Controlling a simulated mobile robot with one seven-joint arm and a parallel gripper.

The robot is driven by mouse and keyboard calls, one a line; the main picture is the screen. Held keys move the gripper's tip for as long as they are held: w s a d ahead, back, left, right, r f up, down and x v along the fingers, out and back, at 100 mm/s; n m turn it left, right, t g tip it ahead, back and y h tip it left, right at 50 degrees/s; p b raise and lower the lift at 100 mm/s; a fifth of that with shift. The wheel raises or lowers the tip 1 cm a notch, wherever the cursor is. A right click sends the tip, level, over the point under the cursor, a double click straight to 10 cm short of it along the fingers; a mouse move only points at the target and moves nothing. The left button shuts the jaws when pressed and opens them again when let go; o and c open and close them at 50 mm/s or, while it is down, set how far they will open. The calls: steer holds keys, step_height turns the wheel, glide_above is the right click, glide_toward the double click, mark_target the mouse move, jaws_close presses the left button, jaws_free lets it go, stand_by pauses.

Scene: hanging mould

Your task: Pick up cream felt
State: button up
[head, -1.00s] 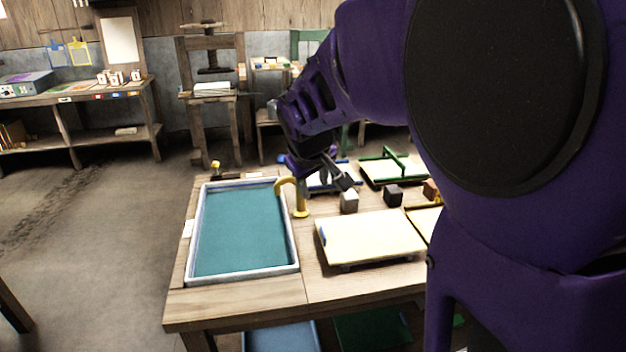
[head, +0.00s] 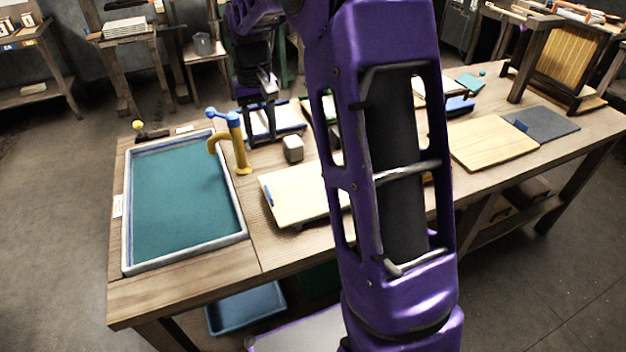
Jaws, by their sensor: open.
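A pale cream sheet (head: 295,194) with a small blue tab at its left edge lies at the middle of the table. It looks like the cream felt, though I cannot be sure of its material. My arm hides its right part in the head view. My gripper (head: 260,125) points down beyond the sheet, over or beside a white, blue-edged frame (head: 285,122). Its jaws are open and hold nothing that I can see. It is apart from the cream sheet.
A vat of teal liquid (head: 180,195) fills the table's left end. A yellow and blue tap (head: 238,150) and a grey block (head: 293,149) stand close to my gripper. A wooden board (head: 493,142) and a dark grey sheet (head: 548,123) lie at the right.

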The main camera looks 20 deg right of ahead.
steer(key=b, duration=0.1)
glide_above(268, 191)
step_height(268, 191, down, 12)
steer(key=shift+w+d+r, duration=0.15)
steer(key=shift+r, duration=0.05)
steer(key=shift+s+f+b, duration=0.2)
steer(key=shift+f+b, duration=0.3)
steer(key=shift+f, duration=2.1)
jaws_close()
